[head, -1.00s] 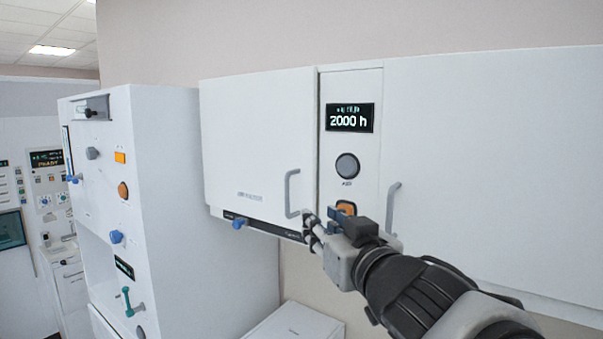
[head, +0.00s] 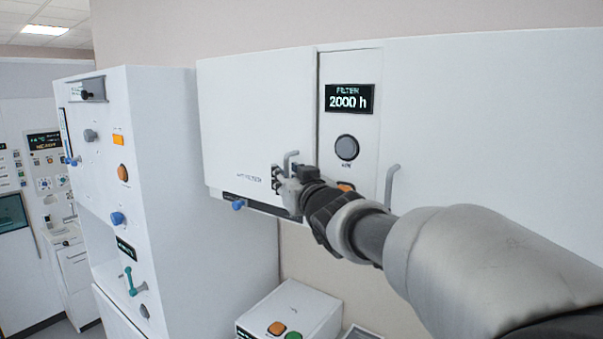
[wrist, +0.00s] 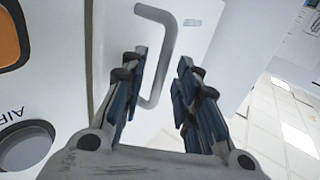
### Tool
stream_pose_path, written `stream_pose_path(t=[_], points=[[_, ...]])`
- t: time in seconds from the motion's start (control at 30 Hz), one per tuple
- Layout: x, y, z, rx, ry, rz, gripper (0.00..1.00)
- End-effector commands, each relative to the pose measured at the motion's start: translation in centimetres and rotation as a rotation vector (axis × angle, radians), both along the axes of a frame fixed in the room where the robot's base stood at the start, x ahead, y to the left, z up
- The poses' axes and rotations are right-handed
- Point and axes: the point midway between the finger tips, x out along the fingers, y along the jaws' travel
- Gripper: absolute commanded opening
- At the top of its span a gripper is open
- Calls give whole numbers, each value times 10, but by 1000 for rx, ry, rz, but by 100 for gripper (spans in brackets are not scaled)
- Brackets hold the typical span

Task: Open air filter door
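The air filter door (head: 255,110) is the white left-hand cabinet door, with small dark lettering low on its face. It looks closed. Its grey bar handle (head: 291,156) is near its lower right edge. My gripper (head: 277,180) is at the handle's lower part, partly hiding it. In the wrist view my gripper (wrist: 162,62) is open, its blue-padded fingers apart. The handle (wrist: 163,60) shows between the two fingers in that picture, nearer the left finger. I cannot tell whether any finger touches it.
A panel beside the door has a display (head: 349,98) reading 2000 h and a round grey button (head: 346,148). A second handle (head: 391,185) is on the right-hand door. A white cabinet with knobs (head: 160,180) stands left. A white box (head: 300,308) is below.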

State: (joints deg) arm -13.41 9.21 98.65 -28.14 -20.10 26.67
Motion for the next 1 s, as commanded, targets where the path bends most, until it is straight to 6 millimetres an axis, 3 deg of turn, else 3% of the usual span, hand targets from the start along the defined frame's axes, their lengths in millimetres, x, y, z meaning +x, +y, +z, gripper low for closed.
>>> stream_pose_path(t=[0.17,0.47,0.9,1.0], points=[[13,5,0,0,1,0,29],[14,6,0,0,0,-1,29],[14,6,0,0,0,-1,0],[14,6,0,0,0,-1,0]])
